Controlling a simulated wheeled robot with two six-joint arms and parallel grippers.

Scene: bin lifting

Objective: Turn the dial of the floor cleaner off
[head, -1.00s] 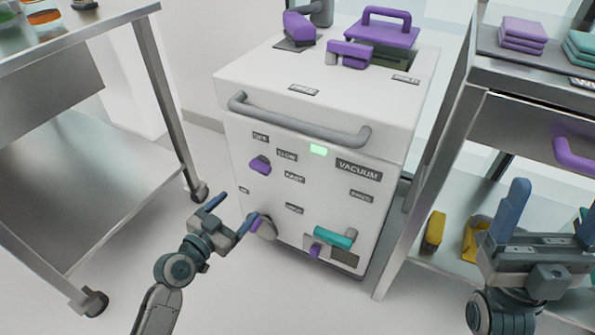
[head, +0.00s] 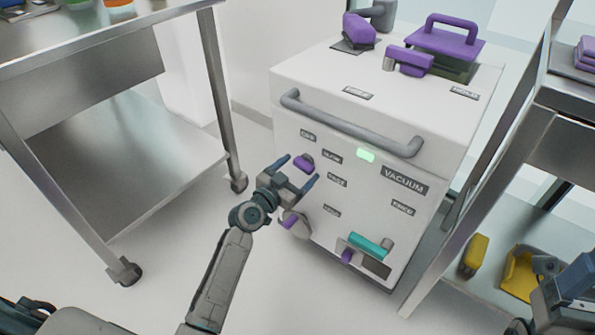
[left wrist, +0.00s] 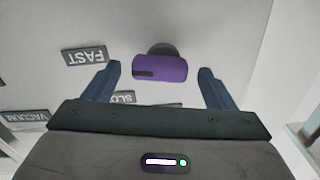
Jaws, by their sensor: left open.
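The floor cleaner (head: 345,110) is a white box with a purple dial (head: 304,163) on its front, near OFF, SLOW and FAST labels. My left gripper (head: 298,172) is open at the dial. In the left wrist view, the purple dial (left wrist: 160,69) shows between and slightly beyond the open fingers, apart from both. Its dark mark lies at its left end, on the side of the FAST label (left wrist: 86,56). The SLOW label (left wrist: 124,98) is partly hidden by my gripper. A green light (head: 366,155) glows on the front. My right gripper is cut off at the lower right edge.
A grey handlebar (head: 350,125) runs above the dial. Lower on the front are another purple-handled knob (head: 290,222) and a teal lever (head: 369,246). A metal cart (head: 130,190) stands left and a shelf unit (head: 540,140) right.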

